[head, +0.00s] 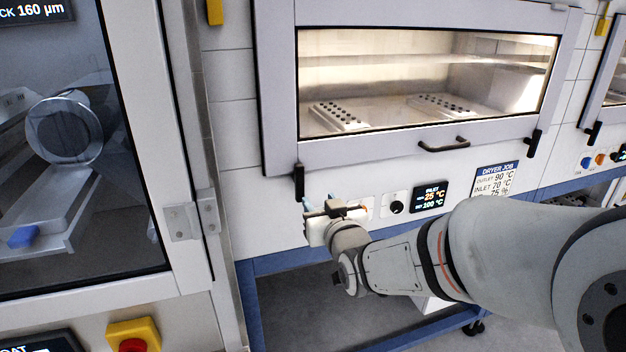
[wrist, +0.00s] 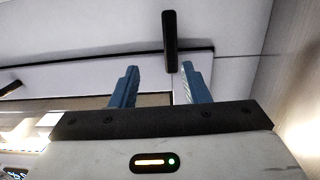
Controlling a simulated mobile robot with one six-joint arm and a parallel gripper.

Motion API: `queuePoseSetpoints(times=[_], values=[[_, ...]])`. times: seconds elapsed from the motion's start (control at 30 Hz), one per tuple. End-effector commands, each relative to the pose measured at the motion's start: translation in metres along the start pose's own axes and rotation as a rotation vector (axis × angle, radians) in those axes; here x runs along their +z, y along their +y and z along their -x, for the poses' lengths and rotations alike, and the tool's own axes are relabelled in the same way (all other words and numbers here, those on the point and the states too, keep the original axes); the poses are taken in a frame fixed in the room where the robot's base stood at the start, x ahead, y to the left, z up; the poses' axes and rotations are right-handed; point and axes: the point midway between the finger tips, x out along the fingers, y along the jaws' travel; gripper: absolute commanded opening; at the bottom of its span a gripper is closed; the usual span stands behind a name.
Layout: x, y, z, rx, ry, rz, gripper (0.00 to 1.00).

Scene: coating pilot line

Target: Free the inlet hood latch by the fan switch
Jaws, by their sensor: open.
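The inlet hood (head: 280,100) is closed, with a wide lit window. A black upright latch (head: 299,182) sits at its lower left corner, and another black latch (head: 532,143) at its lower right. My gripper (head: 318,204) is open and empty, just below the left latch. In the wrist view the black latch (wrist: 170,40) stands upright, its lower end near the gap between my blue fingertips (wrist: 160,76), closer to the right one. I cannot tell whether they touch. No fan switch shows clearly; my gripper covers part of the panel, where an orange control (head: 363,209) is partly visible.
A black bar handle (head: 443,145) sticks out from the hood's lower edge. A glass-doored cabinet (head: 180,150) stands close at the left.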

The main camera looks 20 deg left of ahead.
Motion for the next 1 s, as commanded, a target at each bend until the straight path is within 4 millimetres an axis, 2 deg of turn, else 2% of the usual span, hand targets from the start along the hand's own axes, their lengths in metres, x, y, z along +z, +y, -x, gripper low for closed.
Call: queuePoseSetpoints(times=[0.1,0.27,0.7,1.0], values=[[-0.006,-0.013,-0.006,-0.024,0.052,0.001,0.42],[-0.01,-0.015,-0.016,-0.027,0.066,0.001,0.42],[-0.014,-0.016,-0.075,-0.026,0.064,0.001,0.42],[-0.013,-0.016,-0.083,-0.026,0.064,0.001,0.42]])
